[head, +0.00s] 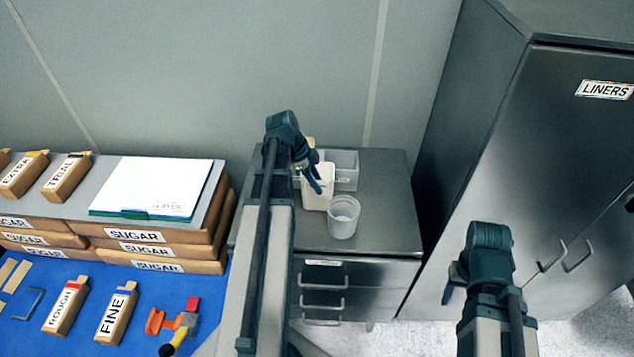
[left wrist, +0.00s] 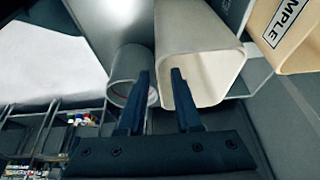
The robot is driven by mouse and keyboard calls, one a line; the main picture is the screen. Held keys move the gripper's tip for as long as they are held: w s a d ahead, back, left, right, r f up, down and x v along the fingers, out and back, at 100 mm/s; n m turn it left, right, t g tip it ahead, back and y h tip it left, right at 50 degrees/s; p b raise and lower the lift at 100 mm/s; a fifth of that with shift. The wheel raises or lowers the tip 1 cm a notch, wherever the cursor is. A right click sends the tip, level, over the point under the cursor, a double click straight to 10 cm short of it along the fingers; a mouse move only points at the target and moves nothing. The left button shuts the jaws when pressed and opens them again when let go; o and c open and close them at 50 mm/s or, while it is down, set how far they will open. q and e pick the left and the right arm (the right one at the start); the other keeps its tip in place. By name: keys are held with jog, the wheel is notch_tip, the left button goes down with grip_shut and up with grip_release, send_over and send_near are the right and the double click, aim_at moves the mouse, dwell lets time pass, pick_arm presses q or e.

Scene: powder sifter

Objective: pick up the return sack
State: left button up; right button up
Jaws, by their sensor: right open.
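I see no label reading "return", so I cannot tell which thing is the return sack. My left gripper (head: 316,184) is over the steel cabinet, at the cream square container (head: 318,198). In the left wrist view its fingers (left wrist: 160,78) are apart near the mouth of this container (left wrist: 202,40), which looks empty. Contact cannot be told. A tan pack (left wrist: 292,32) with a label ending "MPLE" stands beyond it. Small tan packs marked EXTRA (head: 22,178), TRIAL (head: 66,180), ROUGH (head: 66,308) and FINE (head: 116,315) lie at left. My right gripper (head: 452,284) is open and empty before the tall cabinet.
A clear cup (head: 343,220) and a grey bin (head: 347,165) share the steel cabinet top (head: 385,200), whose right part is clear. Stacked SUGAR sacks (head: 150,248) bear a white folder (head: 150,183). The tall LINERS cabinet (head: 540,150) stands right, doors shut.

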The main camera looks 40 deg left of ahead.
pick_arm(q)
jog(key=shift+r, duration=0.1)
jog(key=shift+a+r+p, duration=0.1)
jog(key=shift+r+p, duration=0.4)
jog(key=shift+p, duration=0.1)
jog(key=p+v, duration=1)
jog(key=v, duration=0.1)
jog(key=shift+s, duration=0.1)
